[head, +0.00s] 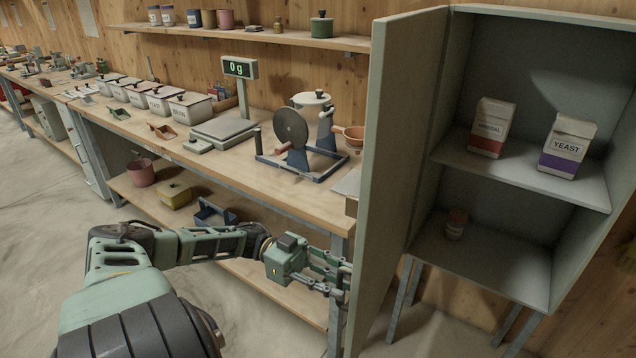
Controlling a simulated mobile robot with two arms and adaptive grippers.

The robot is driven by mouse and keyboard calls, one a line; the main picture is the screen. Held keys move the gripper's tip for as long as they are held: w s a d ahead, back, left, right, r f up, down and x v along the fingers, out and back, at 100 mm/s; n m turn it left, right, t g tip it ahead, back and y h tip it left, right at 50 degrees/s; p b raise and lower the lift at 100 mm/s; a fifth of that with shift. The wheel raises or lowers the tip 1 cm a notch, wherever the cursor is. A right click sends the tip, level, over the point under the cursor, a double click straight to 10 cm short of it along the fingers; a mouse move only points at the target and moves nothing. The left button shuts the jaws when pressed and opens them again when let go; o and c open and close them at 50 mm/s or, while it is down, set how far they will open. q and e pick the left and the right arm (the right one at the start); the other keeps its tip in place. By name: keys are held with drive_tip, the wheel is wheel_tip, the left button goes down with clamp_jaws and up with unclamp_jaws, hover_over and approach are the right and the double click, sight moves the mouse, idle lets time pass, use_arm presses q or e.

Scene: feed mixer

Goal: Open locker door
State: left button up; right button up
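The grey-green locker (593,205) stands at the right. Its door (398,150) is swung open on the left side and sticks out toward me, so the inside shows. My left gripper (336,279) is on the outer side of the door, at its lower left edge. Its fingers reach up to the door, and their tips are partly hidden, so I cannot tell whether they touch it or are open or shut. The door's handle is not visible. My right gripper is out of view.
Inside the locker are a mineral box (491,127), a yeast box (566,147) and a small jar (456,224). The workbench (240,160), left of the door, holds a scale (223,131), a mill (305,128) and lidded bins. The space before the locker's opening looks clear.

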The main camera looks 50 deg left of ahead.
use_arm(q)
drive_tip(key=v, duration=1.1)
drive_tip(key=shift+f, duration=0.1)
